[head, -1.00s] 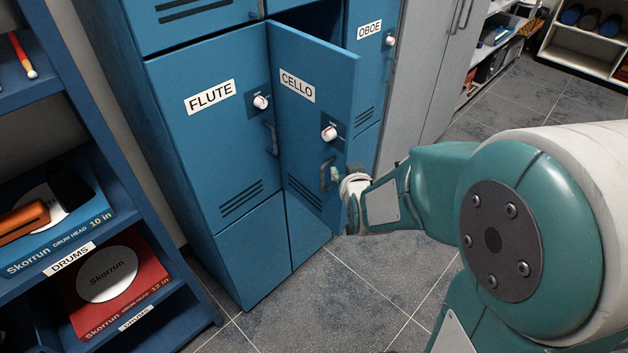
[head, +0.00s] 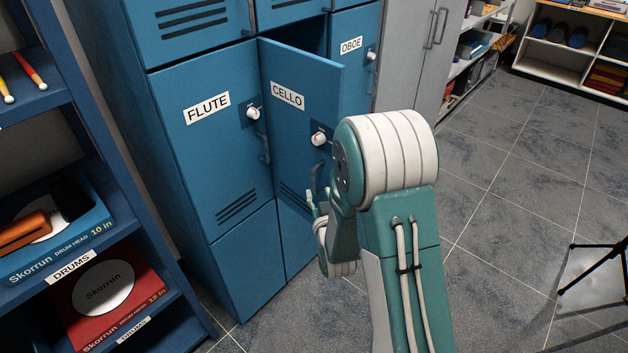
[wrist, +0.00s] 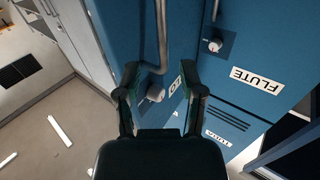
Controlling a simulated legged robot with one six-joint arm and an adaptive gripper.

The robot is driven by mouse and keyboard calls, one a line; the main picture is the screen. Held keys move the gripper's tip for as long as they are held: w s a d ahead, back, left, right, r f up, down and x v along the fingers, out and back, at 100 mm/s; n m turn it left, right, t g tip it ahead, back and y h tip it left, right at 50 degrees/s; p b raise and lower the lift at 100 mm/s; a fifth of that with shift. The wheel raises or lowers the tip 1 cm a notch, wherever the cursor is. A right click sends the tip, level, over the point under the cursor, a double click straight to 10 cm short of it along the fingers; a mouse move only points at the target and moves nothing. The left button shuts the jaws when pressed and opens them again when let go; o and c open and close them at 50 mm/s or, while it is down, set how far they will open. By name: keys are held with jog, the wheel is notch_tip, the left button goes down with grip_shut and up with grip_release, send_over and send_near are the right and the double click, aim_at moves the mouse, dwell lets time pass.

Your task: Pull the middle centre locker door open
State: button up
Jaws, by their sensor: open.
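The middle centre door, labelled CELLO (head: 290,110), stands partly open in the head view, its right edge swung out and a dark gap showing above it. It has a white knob (head: 320,137) and a grey bar handle (head: 315,178). My gripper (head: 319,205) is low at the door's front, close to the handle's lower part and partly hidden by my arm. In the wrist view, my gripper (wrist: 160,76) is open, with the bar handle (wrist: 162,35) ahead in line with the gap between its fingers. I cannot tell whether it touches the handle.
The FLUTE door (head: 205,140) is shut to the left, and the OBOE door (head: 352,70) is to the right. A blue shelf (head: 150,250) with drum heads stands at the left. A tripod (head: 595,265) stands at the right. The tiled floor between is clear.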

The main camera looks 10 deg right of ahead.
aim_at(313, 182)
jog(key=w, duration=0.5)
jog(key=shift+w+a, duration=0.15)
jog(key=shift+a, duration=0.05)
jog(key=shift+w+d, duration=0.15)
jog(key=shift+w, duration=0.2)
grip_shut()
